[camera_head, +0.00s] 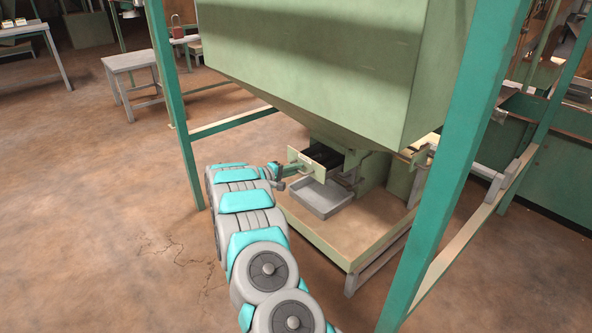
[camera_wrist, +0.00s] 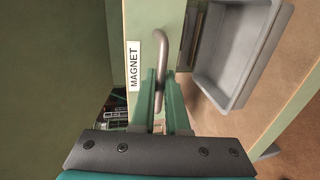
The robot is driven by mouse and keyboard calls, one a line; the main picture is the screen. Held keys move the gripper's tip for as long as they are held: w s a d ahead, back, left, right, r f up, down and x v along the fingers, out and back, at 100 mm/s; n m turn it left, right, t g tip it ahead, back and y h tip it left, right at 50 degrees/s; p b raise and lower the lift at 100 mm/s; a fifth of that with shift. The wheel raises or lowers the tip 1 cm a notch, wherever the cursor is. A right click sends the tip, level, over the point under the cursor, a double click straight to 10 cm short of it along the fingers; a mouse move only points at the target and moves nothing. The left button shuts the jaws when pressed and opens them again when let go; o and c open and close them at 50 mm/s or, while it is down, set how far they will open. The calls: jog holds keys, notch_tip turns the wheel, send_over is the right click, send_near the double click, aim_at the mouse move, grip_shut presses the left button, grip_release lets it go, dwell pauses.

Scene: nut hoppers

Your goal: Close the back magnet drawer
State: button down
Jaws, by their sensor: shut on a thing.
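The magnet drawer (camera_head: 306,164) sticks out from the neck under the green hopper, with its dark inside showing from above. Its pale front carries a label reading MAGNET (camera_wrist: 134,65) in the wrist view. A grey bar handle (camera_wrist: 162,35) stands on this front. My gripper (camera_head: 286,177) is at the drawer front in the head view. In the wrist view my two green fingers (camera_wrist: 160,76) are shut on the lower end of the handle.
A grey tray (camera_head: 325,211) sits on the wooden platform (camera_head: 345,237) below the drawer; it also shows in the wrist view (camera_wrist: 262,62). Green posts (camera_head: 446,166) frame the hopper (camera_head: 300,50). The floor at left is clear up to a small table (camera_head: 130,62).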

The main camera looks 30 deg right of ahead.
aim_at(304, 162)
dwell(0.9)
jog(key=b+x, duration=0.1)
jog(key=x, duration=0.2)
jog(key=r+b+x, duration=0.1)
jog(key=x, duration=0.2)
jog(key=b+x, duration=0.1)
jog(key=x, duration=0.2)
jog(key=shift+d+r, duration=0.35)
jog(key=shift+d, duration=0.05)
jog(key=shift+w+d+r, duration=0.1)
jog(key=shift+w+d, duration=0.1)
jog(key=shift+d, duration=0.15)
jog(key=c, duration=0.9)
grip_release()
jog(key=shift+d, duration=0.1)
jog(key=v, duration=0.8)
